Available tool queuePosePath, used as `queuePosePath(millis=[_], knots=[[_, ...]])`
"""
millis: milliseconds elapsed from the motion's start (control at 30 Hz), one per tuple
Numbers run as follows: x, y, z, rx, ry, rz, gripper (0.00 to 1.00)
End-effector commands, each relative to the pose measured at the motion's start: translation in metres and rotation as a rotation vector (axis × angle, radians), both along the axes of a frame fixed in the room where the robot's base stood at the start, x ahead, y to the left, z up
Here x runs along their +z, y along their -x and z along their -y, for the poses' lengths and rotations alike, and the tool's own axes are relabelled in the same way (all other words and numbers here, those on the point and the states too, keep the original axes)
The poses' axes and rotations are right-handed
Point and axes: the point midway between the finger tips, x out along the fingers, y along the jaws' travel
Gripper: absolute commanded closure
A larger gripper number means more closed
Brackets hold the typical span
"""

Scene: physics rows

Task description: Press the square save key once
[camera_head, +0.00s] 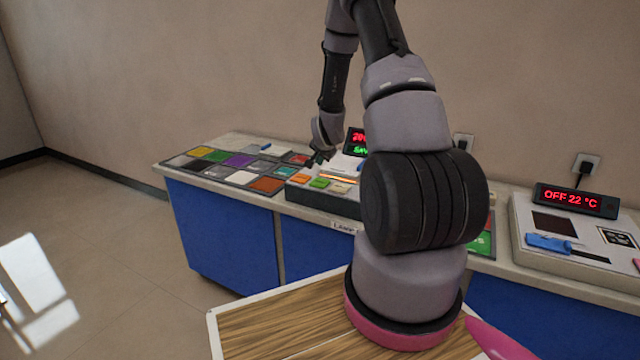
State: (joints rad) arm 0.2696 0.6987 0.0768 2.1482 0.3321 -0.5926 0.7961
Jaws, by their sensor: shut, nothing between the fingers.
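The lamp console (325,200) is a dark box on the counter, partly hidden behind my arm. On its sloped top are an orange key (299,178), a green key (320,183) and a beige key (341,188). I cannot read any label, so I cannot tell which is the save key. A display (357,141) behind them shows red digits and green letters beginning "SAV", partly hidden by my arm. My gripper (317,159) is shut and empty, pointing down just behind the keys as seen here. I cannot tell how high it is above the console.
A board of coloured tiles (238,161) lies to the left on the counter. To the right stands a hot-plate-like device with a blue slider (549,242) and a display (576,200) reading "OFF 22 °C". My arm blocks the counter's middle.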

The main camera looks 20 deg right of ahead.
Motion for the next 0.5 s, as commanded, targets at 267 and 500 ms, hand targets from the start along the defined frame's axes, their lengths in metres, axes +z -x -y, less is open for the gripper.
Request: queuePosePath(millis=[267,500], knots=[[-0.037,0.000,0.000,0.001,-0.001,-0.001,1.00],[-0.049,0.000,0.000,0.001,0.001,0.000,1.00]])
